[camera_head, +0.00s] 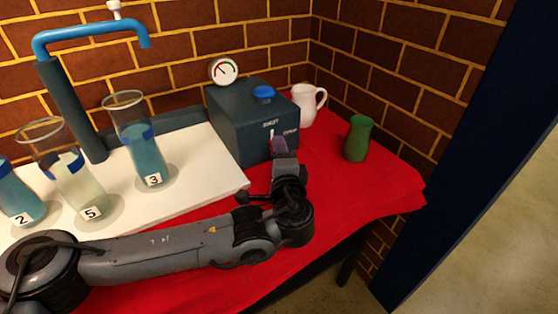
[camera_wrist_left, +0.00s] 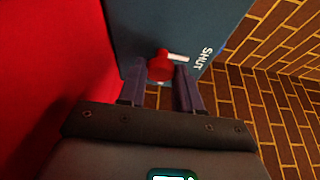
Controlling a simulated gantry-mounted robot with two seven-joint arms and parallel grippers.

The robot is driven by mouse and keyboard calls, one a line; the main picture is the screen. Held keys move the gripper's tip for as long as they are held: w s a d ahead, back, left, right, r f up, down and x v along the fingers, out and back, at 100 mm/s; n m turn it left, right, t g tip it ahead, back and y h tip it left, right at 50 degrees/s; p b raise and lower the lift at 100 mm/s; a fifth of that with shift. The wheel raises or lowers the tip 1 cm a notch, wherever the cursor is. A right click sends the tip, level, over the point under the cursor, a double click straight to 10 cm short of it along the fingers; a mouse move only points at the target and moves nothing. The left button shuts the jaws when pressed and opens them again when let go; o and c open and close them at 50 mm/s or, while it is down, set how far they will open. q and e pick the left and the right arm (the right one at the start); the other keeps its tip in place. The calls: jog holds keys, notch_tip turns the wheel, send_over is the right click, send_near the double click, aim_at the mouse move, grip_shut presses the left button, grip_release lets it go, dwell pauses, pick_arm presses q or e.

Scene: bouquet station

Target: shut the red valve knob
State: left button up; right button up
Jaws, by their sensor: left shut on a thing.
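The red valve knob (camera_wrist_left: 159,66) sits on the front face of a dark blue-grey box (camera_head: 235,130). In the left wrist view it is between the fingers of my left gripper (camera_wrist_left: 160,84), which is shut on it. A white pointer (camera_wrist_left: 179,57) extends from the knob toward the white word SHUT (camera_wrist_left: 203,58). In the head view my left gripper (camera_head: 281,147) is at the box front and hides the knob. The white pointer shows there just under the SHUT label, with a second label to its right. My right gripper is not in view.
A blue knob (camera_head: 263,93) and a round gauge (camera_head: 223,70) top the box. A white mug (camera_head: 304,103) and green vase (camera_head: 357,139) stand to its right. Numbered glass vases (camera_head: 146,152) and a blue pipe (camera_head: 70,110) are left.

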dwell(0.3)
pick_arm(q)
jog(key=shift+n, duration=0.3)
jog(key=o, duration=1)
jog(key=shift+o, duration=0.2)
jog(key=shift+s+d+r, duration=0.1)
jog(key=shift+s+r, duration=0.05)
jog(key=shift+s, duration=0.35)
jog(key=s, duration=0.2)
jog(key=s+p, duration=0.1)
jog(key=s, duration=0.2)
jog(key=s+d+p, duration=0.1)
jog(key=s, duration=0.2)
jog(key=shift+s+d+f+p, duration=0.15)
jog(key=shift+s+p, duration=0.25)
jog(key=shift+s, duration=0.5)
